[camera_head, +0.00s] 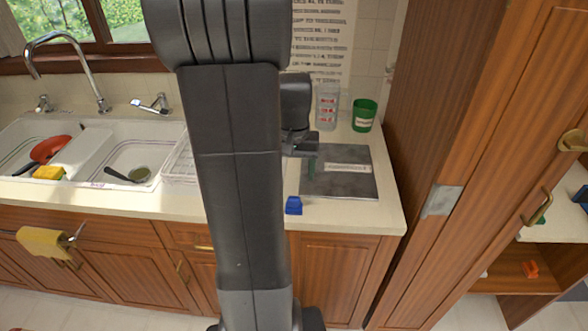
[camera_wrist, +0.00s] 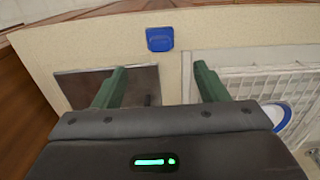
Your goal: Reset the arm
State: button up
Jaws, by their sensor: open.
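My gripper shows in the wrist view (camera_wrist: 158,85) with its two green fingers spread apart and nothing between them. In the head view my gripper (camera_head: 312,160) is partly hidden behind my dark arm, above the counter near the grey board. A blue object (camera_head: 293,205) lies on the counter near its front edge, and it also shows beyond the fingertips in the wrist view (camera_wrist: 160,39). The gripper is apart from it.
A grey board (camera_head: 345,185) lies on the counter (camera_head: 390,215). A green cup (camera_head: 365,115) and a clear container (camera_head: 327,105) stand behind it. A white rack (camera_head: 180,165) and double sink (camera_head: 100,160) are left. A tall wooden cabinet (camera_head: 440,130) bounds the right.

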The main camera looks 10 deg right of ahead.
aim_at(294, 197)
jog(key=shift+f, duration=0.1)
notch_tip(294, 197, down, 12)
jog(key=shift+f+p, duration=0.1)
jog(key=shift+p, duration=0.2)
jog(key=shift+r, duration=0.6)
dwell(0.3)
